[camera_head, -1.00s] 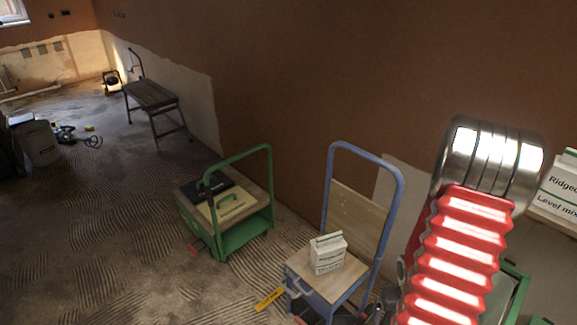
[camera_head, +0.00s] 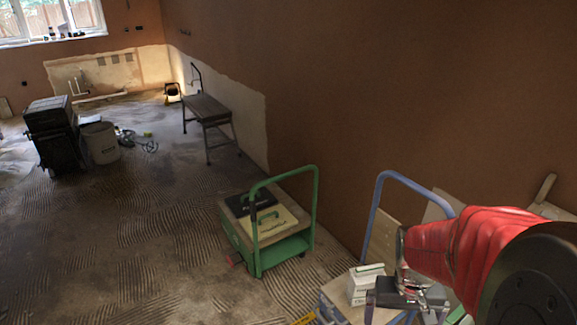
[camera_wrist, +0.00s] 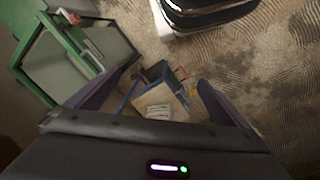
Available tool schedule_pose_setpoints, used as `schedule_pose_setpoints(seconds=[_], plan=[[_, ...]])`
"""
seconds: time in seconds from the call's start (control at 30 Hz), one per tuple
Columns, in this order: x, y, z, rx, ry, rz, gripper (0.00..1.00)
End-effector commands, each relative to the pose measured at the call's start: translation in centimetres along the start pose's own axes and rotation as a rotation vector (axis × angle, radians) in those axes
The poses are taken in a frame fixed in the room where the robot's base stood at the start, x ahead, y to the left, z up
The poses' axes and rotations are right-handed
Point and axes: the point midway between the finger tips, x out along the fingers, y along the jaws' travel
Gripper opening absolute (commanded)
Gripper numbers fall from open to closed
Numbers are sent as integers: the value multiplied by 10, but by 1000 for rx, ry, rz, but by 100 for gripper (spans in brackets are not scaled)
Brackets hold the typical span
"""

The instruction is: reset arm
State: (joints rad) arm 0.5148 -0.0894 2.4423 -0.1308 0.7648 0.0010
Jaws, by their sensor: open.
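My arm with its red bellows reaches in from the right in the head view. My gripper (camera_head: 405,304) is at the lower right, over the blue trolley (camera_head: 375,215) and in front of its wooden deck. In the wrist view my gripper (camera_wrist: 158,98) has its two dark fingers spread apart, with nothing held between them. Below, a small white carton (camera_wrist: 158,112) and the blue trolley (camera_wrist: 134,92) show between the fingers. The carton also shows in the head view (camera_head: 363,287), beside the gripper; whether they touch I cannot tell.
A green trolley (camera_head: 316,210) carrying dark and yellow cases stands left of the blue one. A folding bench (camera_head: 207,106) stands by the wall. A bucket (camera_head: 101,143) and a dark stacked unit (camera_head: 51,135) are at the left. The ridged floor between is mostly clear.

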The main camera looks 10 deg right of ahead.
Motion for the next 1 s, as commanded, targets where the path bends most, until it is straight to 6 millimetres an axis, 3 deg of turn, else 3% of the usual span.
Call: schedule_pose_setpoints(seconds=[0.6, 1.0], plan=[[-112, -96, 35, -171, 235, -110, 100], [-178, -141, 58, -342, 461, -181, 100]])
